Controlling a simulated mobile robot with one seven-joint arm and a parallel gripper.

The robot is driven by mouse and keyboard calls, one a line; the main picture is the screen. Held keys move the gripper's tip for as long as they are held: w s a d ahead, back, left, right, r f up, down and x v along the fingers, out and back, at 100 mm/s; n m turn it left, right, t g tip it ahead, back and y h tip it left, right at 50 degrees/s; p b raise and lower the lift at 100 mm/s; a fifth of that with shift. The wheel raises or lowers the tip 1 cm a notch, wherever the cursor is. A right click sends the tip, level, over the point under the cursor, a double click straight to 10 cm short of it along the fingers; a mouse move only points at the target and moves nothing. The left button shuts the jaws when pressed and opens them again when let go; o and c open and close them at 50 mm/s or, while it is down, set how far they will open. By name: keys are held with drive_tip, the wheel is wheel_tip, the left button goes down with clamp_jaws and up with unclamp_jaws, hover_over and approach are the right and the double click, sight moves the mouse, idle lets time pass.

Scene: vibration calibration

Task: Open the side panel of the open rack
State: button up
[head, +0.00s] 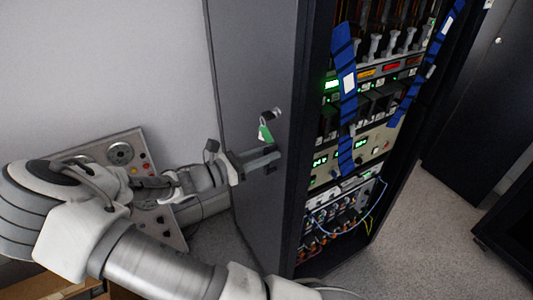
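The open rack (313,180) stands at centre right, its equipment-filled front facing right. Its grey side panel (255,70) faces left and looks closed, flush with the dark frame. A small metal latch or lock (271,115) with a green-and-white tag (265,132) sits on the panel near its front edge. My gripper (266,160) reaches in from the left, just below the tag, at or very close to the panel. A small dark part shows under the fingertips. I cannot tell whether the fingers touch the panel or grip anything.
Blue straps (346,85) hang over the rack's front, and loose cables (375,200) show low down. A control box with knobs and buttons (122,153) is behind my arm at left. Dark cabinets (490,110) stand at right. Carpet floor (410,255) is clear between.

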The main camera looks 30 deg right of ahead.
clamp_jaws()
idle(1.1)
